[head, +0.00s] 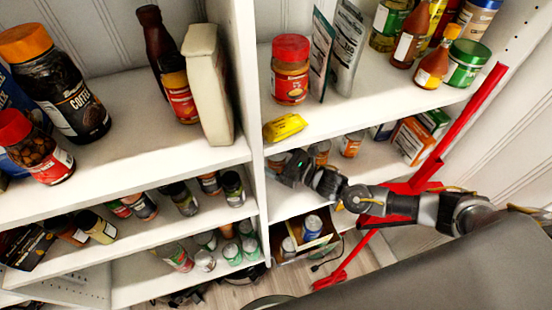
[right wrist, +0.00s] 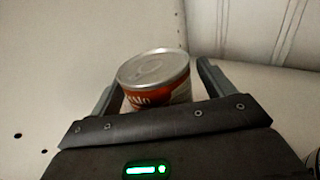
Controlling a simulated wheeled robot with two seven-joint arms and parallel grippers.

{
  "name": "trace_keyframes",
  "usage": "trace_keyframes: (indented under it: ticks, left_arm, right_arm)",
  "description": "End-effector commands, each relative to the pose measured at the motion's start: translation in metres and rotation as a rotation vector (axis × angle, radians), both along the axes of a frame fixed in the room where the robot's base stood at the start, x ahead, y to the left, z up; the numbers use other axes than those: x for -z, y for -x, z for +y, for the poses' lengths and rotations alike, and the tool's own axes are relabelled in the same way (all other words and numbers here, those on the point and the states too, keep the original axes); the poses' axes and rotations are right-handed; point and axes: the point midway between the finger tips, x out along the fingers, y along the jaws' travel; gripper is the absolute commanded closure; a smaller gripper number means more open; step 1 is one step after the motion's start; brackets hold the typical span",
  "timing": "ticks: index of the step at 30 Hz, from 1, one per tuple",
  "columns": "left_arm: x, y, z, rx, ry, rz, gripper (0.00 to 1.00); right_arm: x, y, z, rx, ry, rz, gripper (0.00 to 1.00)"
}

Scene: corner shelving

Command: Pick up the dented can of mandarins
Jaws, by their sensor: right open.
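A short can (right wrist: 154,68) with a bare metal lid and a red-orange and white label shows in the right wrist view. Only part of its lettering can be read, and I cannot make out a dent. My right gripper (right wrist: 160,80) is open, with one finger on each side of the can; I cannot tell whether either touches it. In the head view my right gripper (head: 290,168) reaches into the middle shelf, close to the upright divider. There the hand largely hides the space around the can. My left gripper is not in view.
Small orange-labelled cans (head: 350,145) and cartons (head: 413,140) stand to the right on the same shelf. The white divider (head: 250,80) is close on the left. A red-framed object (head: 450,140) stands in front at right.

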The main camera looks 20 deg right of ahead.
Motion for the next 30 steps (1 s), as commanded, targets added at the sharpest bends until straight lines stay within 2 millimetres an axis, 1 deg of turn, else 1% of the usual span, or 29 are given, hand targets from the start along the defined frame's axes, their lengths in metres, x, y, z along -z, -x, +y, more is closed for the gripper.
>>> trace_keyframes:
  ticks: [3, 8, 11, 22, 28, 30]
  left_arm:
    - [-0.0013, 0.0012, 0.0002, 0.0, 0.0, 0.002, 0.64]
    - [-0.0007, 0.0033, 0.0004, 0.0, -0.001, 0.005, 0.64]
    - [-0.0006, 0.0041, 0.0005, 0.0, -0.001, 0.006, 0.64]
    - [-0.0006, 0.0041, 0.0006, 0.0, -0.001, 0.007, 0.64]
    - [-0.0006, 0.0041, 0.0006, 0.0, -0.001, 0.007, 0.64]
    - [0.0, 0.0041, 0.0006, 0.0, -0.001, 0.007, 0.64]
  right_arm:
    - [0.0001, -0.0036, 0.0033, 0.0, 0.0, 0.0, 0.19]
    - [0.0006, -0.0034, 0.0031, 0.0, 0.0, 0.0, 0.19]
    - [0.0005, -0.0034, 0.003, 0.0, 0.0, 0.0, 0.29]
    - [0.0003, -0.0031, 0.0029, 0.0, 0.0, 0.0, 0.77]
    - [-0.0012, -0.0036, 0.0029, 0.0, -0.002, -0.002, 0.77]
    - [-0.0044, -0.0038, 0.003, 0.0, -0.003, -0.003, 0.77]
